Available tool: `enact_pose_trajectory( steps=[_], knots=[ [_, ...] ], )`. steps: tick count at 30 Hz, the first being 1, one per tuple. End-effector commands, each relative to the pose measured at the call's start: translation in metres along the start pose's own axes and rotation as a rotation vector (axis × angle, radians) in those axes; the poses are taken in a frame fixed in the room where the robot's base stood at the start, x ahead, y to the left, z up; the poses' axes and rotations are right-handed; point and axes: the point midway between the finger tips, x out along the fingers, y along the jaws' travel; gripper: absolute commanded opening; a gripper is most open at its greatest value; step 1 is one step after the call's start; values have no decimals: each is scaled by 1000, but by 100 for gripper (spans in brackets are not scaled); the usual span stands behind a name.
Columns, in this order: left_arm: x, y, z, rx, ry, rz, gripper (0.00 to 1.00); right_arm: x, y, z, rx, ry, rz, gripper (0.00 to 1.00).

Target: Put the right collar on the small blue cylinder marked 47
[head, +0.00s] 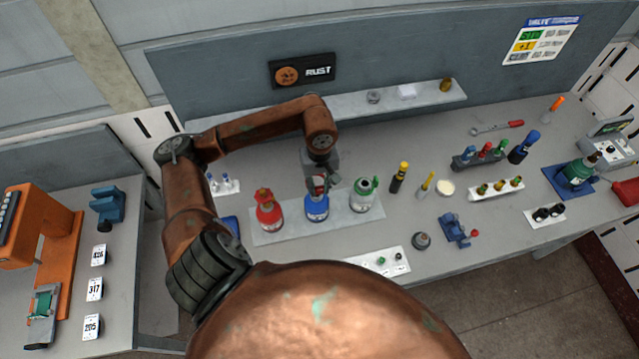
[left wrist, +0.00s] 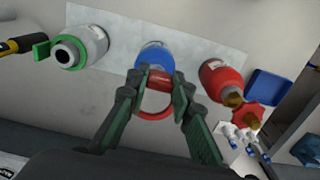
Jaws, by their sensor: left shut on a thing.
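The small blue cylinder (head: 316,211) stands upright between a red one and a grey one on a light plate; I cannot read its number. It also shows in the left wrist view (left wrist: 152,57). My left gripper (head: 318,183) is right over its top and partly hides it. In the left wrist view, this gripper (left wrist: 156,88) is shut on a red collar (left wrist: 155,113), a ring between its fingers. The collar overlaps the near side of the blue cylinder in that view; I cannot tell whether they touch. My right gripper is not in view.
The red cylinder (head: 267,213) and the grey cylinder with a green collar (head: 364,194) stand close on either side. A white strip with small knobs (head: 385,262) lies in front. Yellow tools (head: 399,177) stand to the right. Number cards (head: 94,289) lie on the left table.

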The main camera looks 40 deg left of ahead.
Motion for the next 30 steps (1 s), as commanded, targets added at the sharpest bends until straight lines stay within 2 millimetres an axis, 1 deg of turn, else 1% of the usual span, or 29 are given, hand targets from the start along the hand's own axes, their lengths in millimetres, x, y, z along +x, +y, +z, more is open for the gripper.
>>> enact_pose_trajectory(
  steps=[5, 10, 14, 15, 18, 22, 30],
  knots=[
    [14, 0, 0, 1, -1, 0, 4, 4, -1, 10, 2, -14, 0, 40],
    [31, 0, 1, 1, -2, 0, 4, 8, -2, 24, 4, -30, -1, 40],
    [46, 0, 1, 2, -2, 1, 4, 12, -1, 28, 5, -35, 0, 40],
    [51, 1, 0, 3, 2, 1, 4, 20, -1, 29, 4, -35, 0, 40],
    [58, 0, 0, 3, 2, 0, 4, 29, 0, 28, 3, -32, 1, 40],
    [62, 0, 0, 3, 0, 0, 4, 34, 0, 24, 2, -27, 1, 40],
    [60, 0, 0, 3, 0, 1, 4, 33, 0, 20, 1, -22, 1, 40]
  ],
)
